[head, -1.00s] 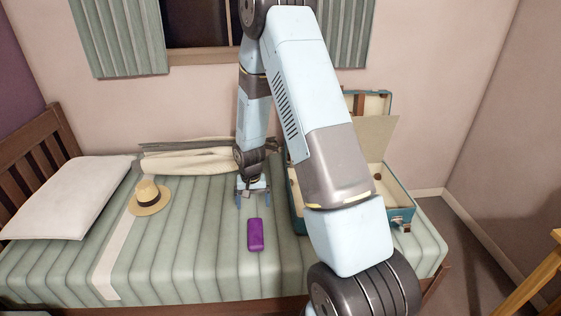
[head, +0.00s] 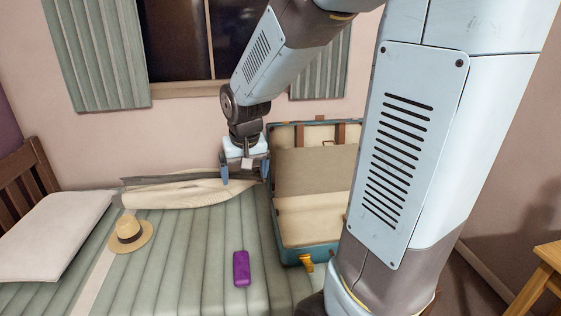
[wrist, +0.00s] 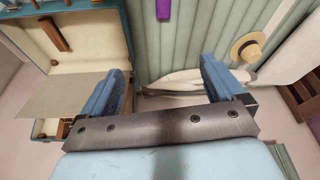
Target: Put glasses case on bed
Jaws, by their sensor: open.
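The purple glasses case (head: 241,268) lies flat on the green striped bed (head: 185,262), left of the suitcase. In the wrist view the glasses case (wrist: 163,9) shows at the top edge, partly cut off. My gripper (head: 245,182) is above the back of the bed, behind and higher than the case. Its blue fingers are apart with nothing between them, as the wrist view also shows for my gripper (wrist: 170,85).
An open teal suitcase (head: 290,252) stands on the bed right of the case. A straw hat (head: 131,234), a white pillow (head: 50,235) and folded beige cloth (head: 185,195) also lie on the bed. A wooden stool or table (head: 545,275) is at right.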

